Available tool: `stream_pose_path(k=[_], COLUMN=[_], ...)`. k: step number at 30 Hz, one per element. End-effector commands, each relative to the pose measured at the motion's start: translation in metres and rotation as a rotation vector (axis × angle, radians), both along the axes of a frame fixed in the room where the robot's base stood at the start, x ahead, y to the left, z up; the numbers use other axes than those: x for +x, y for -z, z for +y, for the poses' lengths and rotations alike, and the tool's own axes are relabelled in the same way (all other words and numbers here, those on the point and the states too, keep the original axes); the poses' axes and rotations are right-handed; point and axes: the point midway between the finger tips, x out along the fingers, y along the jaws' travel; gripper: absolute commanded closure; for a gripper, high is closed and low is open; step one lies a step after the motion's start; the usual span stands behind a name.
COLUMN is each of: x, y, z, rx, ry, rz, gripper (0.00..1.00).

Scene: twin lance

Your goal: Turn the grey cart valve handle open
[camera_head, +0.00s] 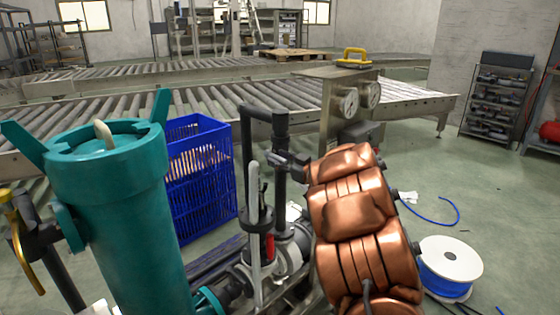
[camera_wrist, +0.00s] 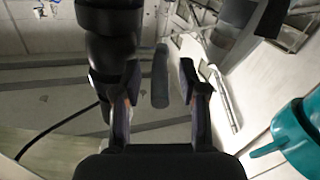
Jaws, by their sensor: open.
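The grey valve handle (camera_head: 254,220) is a long, pale lever that stands upright on the cart's pipework in the head view. In the wrist view a grey bar (camera_wrist: 160,76), which looks like this handle, shows between the two fingers. My gripper (camera_head: 279,160) is at the end of my copper-coloured arm, close to the right of the handle and beside a black pipe. In the wrist view my gripper (camera_wrist: 159,70) is open, with a gap on each side of the bar. I cannot tell how far beyond the fingertips the bar is.
A black bent pipe (camera_head: 281,140) rises near the gripper; a thick black pipe (camera_wrist: 110,45) stands close to the left finger. A teal filter housing (camera_head: 115,220) fills the left. A blue crate (camera_head: 200,190) and roller conveyor (camera_head: 60,117) lie behind. A cable spool (camera_head: 449,262) is right.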

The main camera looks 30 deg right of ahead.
Motion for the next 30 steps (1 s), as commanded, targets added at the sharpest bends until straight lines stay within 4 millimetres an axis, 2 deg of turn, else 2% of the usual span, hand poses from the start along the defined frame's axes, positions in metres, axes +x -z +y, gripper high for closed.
stream_pose_path(k=[2,13,30], x=[0.0000,-0.0001,-0.0001], y=[0.0000,0.0001,-0.0007], z=[0.0000,0.0000,-0.0001], rx=[0.000,-0.001,-0.001], ry=[0.000,0.000,0.000], rz=[0.000,0.000,0.002], gripper=[0.62,1.00,1.00])
